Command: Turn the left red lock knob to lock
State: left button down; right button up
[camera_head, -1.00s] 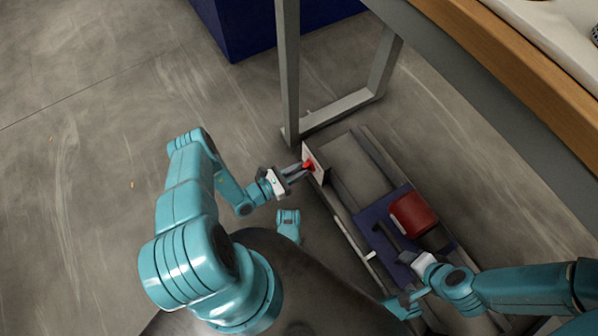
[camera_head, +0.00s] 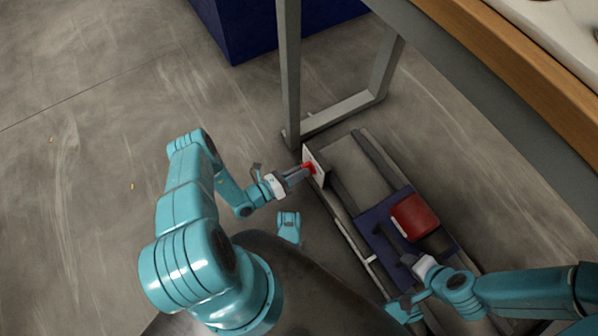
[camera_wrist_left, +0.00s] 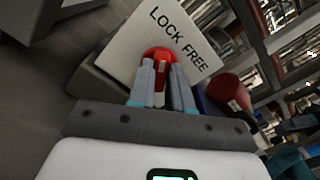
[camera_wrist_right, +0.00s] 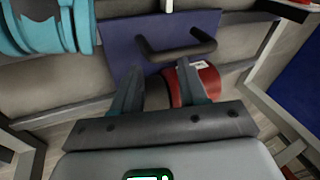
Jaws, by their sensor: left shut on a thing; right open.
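In the left wrist view the knob (camera_wrist_left: 158,54) is round and red, on the plate marked LOCK and FREE (camera_wrist_left: 131,44). My left gripper (camera_head: 303,171) is shut on the knob, one finger on each side, and the fingers hide part of it. Which word the knob points to I cannot tell. My right gripper (camera_wrist_right: 158,80) is open, with its fingertips close to a dark bar handle (camera_wrist_right: 175,50); contact is unclear.
The handle stands on a blue carriage (camera_head: 372,219) beside a red cylinder (camera_head: 413,216), between the long rails of the frame. A grey table leg (camera_head: 289,75) rises just behind the plate. Open floor (camera_head: 90,150) lies to the left.

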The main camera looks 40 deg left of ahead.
dwell(0.4)
pick_arm(q)
jog(key=c, duration=1)
grip_release()
jog(key=shift+c, duration=0.2)
jog(key=p+v, duration=0.3)
jog(key=v, duration=1.3)
jog(key=shift+s, duration=0.2)
pick_arm(e)
jog(key=s+r, duration=0.2)
jog(key=r, duration=0.1)
jog(key=shift+s+a+g, duration=0.15)
jog(key=shift+a+g, duration=0.05)
jog(key=shift+g, duration=0.2)
jog(key=shift+a+f, duration=0.1)
